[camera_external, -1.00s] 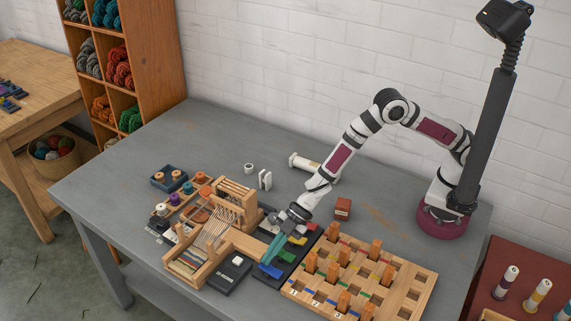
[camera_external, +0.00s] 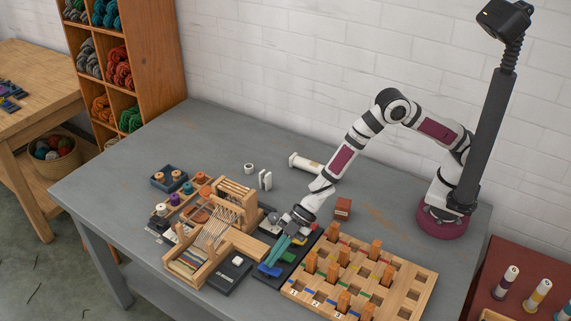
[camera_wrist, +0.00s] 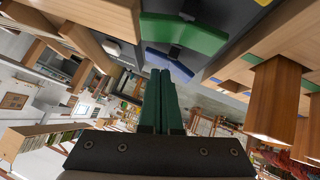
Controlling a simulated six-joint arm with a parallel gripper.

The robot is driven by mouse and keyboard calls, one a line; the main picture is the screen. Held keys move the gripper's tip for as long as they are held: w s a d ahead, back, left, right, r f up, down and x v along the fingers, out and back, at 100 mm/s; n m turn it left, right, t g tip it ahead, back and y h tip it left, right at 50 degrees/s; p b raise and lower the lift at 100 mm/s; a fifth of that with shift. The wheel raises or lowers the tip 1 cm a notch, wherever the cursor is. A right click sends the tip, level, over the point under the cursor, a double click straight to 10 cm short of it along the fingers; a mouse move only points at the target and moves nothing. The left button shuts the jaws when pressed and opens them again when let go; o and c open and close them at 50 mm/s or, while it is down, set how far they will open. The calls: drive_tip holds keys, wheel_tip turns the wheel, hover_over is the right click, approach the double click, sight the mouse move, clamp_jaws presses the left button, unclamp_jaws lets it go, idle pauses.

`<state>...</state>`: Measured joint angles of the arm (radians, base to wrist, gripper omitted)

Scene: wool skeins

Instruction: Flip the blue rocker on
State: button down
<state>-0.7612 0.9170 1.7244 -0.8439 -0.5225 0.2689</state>
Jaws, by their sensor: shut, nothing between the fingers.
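The blue rocker (camera_external: 269,271) sits at the near end of a dark switch panel (camera_external: 262,281) in the external view. In the wrist view the blue rocker (camera_wrist: 168,62) lies just beyond my fingertips. The green rocker (camera_external: 287,257) is beside it and also shows in the wrist view (camera_wrist: 185,33). My gripper (camera_external: 273,261) has its teal fingers together, empty, pointing down close to the blue rocker. I cannot tell whether the fingertips touch it, nor which way the rocker is tipped. The arm partly hides the panel's far end.
A wooden loom (camera_external: 215,240) and a dark box with a white button (camera_external: 237,261) stand left of the panel. A wooden board with upright orange pegs (camera_external: 400,300) lies close on its right. The table's back left is clear.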

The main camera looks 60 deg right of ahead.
wheel_tip(320, 180, up, 4)
drive_tip(key=w+v, duration=0.2)
drive_tip(key=v, duration=0.7)
drive_tip(key=shift+d+r, duration=0.35)
drive_tip(key=shift+r, duration=0.2)
